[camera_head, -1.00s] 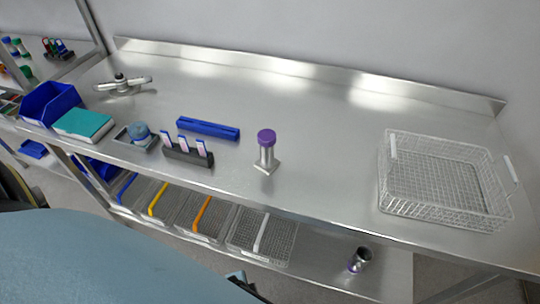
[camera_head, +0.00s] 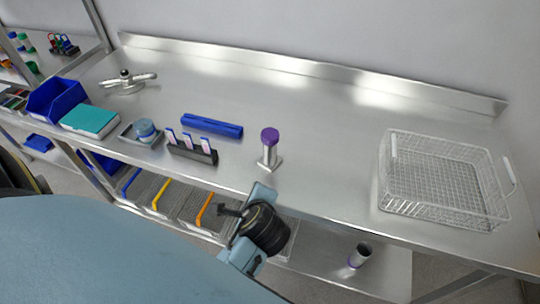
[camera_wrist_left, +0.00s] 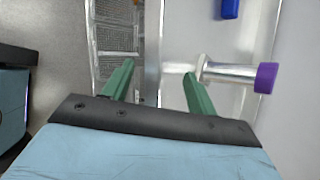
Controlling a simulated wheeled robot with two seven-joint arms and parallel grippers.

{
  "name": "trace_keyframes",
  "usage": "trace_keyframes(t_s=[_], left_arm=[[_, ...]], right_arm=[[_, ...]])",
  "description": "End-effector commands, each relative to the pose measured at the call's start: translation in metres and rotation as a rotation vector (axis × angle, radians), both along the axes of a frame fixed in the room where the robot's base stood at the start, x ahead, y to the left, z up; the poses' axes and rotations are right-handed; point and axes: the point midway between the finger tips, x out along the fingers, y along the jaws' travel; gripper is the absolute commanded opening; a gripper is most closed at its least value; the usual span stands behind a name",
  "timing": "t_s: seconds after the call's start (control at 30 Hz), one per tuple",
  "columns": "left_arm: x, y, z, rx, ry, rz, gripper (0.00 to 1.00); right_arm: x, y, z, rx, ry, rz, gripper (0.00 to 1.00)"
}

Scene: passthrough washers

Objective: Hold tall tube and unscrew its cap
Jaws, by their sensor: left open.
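A tall metal tube (camera_head: 269,156) with a purple cap (camera_head: 270,135) stands upright on a square base, near the front edge of the steel table. In the left wrist view the tube (camera_wrist_left: 228,72) lies sideways across the right half, its purple cap (camera_wrist_left: 265,77) pointing right. My left gripper (camera_wrist_left: 158,88) is open, with its two green fingers apart and nothing between them. The tube is just beyond the tip of the right-hand finger; I cannot tell whether they touch. In the head view a blue and black part of my arm is in front of the table edge, below the tube.
A black rack (camera_head: 192,150) with white-and-purple pieces and a blue bar (camera_head: 212,125) stand left of the tube. A wire basket (camera_head: 440,175) is at the right. Another tube (camera_head: 359,256) is on the lower shelf beside wire trays. The table's middle is clear.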

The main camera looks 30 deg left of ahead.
Motion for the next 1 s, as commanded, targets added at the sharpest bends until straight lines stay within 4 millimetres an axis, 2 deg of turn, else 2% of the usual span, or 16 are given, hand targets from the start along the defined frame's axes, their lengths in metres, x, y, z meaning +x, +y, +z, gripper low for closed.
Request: trace_keyframes(t_s=[0.3, 0.43, 0.57, 0.83, 1.0], left_arm=[[0.052, -0.024, 0.036, 0.563, 0.235, -0.382, 0.58], [0.065, -0.034, 0.048, 0.724, 0.315, -0.474, 0.58], [0.073, -0.033, 0.051, 0.789, 0.35, -0.507, 0.58], [0.105, 0.001, 0.032, 0.796, 0.353, -0.509, 0.58], [0.118, 0.015, 0.024, 0.794, 0.352, -0.51, 0.58]], right_arm=[[0.0, 0.0, 0.0, 0.0, 0.001, 0.0, 0.64], [0.0, 0.0, 0.0, 0.0, 0.001, 0.0, 0.64], [0.0, 0.0, 0.0, 0.0, 0.001, 0.0, 0.64], [0.0, 0.0, -0.005, 0.0, 0.001, 0.0, 0.64], [0.0, 0.0, -0.007, 0.0, 0.0, 0.0, 0.64]])
